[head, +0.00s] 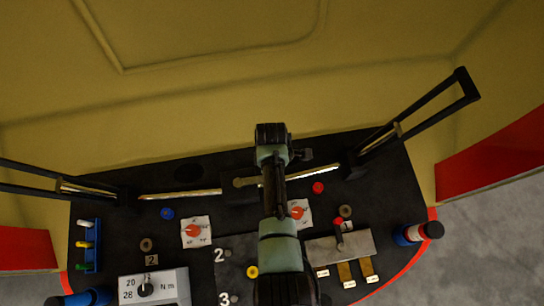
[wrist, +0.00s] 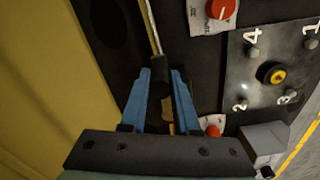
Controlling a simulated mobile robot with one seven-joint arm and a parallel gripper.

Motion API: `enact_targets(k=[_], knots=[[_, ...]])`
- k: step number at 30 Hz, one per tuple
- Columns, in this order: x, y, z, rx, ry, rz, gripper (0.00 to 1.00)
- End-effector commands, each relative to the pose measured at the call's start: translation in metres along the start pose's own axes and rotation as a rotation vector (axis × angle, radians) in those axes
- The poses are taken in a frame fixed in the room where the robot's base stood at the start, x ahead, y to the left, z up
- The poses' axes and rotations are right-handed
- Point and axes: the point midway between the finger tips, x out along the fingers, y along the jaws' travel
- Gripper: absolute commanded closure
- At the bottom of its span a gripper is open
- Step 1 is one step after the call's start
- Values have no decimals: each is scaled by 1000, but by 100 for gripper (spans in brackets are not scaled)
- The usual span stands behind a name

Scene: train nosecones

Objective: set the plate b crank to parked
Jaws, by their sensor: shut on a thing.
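My gripper (wrist: 161,80) shows in the wrist view, its two blue fingers closed about a dark grip (wrist: 160,74) at the inner end of a shiny bar (wrist: 151,28). Brass shows behind the fingers; how deep the hold is cannot be seen. In the head view my arm hides the fingers. Two red cranks sit on white plates: the left one (head: 193,231) is in the open, the right one (head: 297,212) is beside my arm. They also show in the wrist view, at the top (wrist: 218,8) and partly behind my gripper (wrist: 212,130). Plate lettering is unreadable.
A numbered panel with a yellow button (wrist: 277,75) lies right of my gripper in the wrist view. A torque box (head: 155,287) is at front left, coloured handles (head: 84,243) at the left edge. A red-topped lever (head: 338,224) and a bottle-like cylinder (head: 417,233) are at right.

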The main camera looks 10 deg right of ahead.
Motion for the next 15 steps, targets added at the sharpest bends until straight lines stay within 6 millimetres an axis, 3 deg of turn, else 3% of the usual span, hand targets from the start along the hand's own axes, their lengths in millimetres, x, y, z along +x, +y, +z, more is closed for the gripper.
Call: enact_targets(k=[10,11,15], knots=[[-2,4,-3,-1,6,11,100],[-2,4,-3,-1,6,11,67],[-2,3,-3,-1,5,9,42]])
